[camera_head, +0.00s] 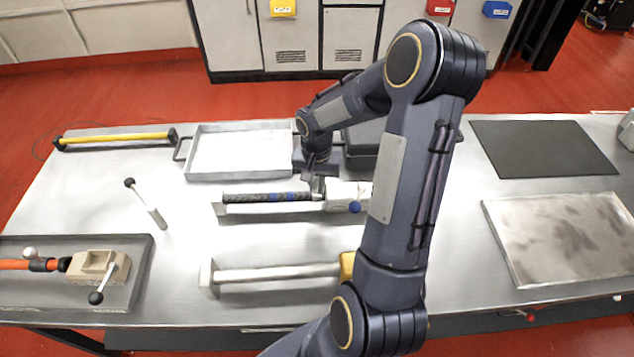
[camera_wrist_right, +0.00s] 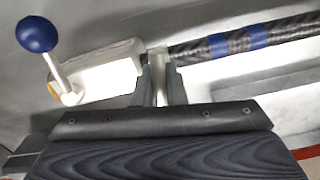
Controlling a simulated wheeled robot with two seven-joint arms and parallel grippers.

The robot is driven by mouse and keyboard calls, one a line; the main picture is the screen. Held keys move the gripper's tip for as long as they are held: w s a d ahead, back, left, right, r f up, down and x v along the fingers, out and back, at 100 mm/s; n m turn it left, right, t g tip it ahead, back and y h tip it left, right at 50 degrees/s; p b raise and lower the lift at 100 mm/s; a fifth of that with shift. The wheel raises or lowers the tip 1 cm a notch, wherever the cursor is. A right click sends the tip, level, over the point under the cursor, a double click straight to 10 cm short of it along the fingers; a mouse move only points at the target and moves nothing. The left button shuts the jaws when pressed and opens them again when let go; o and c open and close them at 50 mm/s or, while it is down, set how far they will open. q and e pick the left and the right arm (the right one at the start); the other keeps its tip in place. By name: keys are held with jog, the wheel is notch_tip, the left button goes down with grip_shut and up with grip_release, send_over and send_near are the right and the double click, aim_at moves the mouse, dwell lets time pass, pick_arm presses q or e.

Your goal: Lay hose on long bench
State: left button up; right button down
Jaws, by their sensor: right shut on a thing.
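The hose (camera_head: 270,196) is dark and braided with blue bands. It lies along a pale metal holder (camera_head: 236,209) on the long steel bench (camera_head: 180,245), with one end at a white block with a blue-knobbed lever (camera_head: 355,207). My right gripper (camera_head: 318,190) reaches down to the hose's end beside that block and is shut on it. The right wrist view shows the banded hose (camera_wrist_right: 238,42), the fingertips (camera_wrist_right: 160,68) at its end and the blue knob (camera_wrist_right: 37,34). The fingers hide the grasped part. My left gripper is not in view.
A shallow tray (camera_head: 190,152) and a yellow bar (camera_head: 115,138) lie behind. A second bar on a holder (camera_head: 275,273) lies in front. A tray with an orange hose (camera_head: 143,270) is at left, a dark mat (camera_head: 545,148) and stained tray (camera_head: 555,240) at right. Bench around the small lever (camera_head: 148,205) is mostly bare.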

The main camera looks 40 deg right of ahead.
jog(key=shift+f, duration=0.15)
jog(key=c, duration=1.4)
grip_release()
notch_tip(320, 180, up, 8)
jog(key=shift+f+b, duration=0.1)
jog(key=shift+b, duration=0.35)
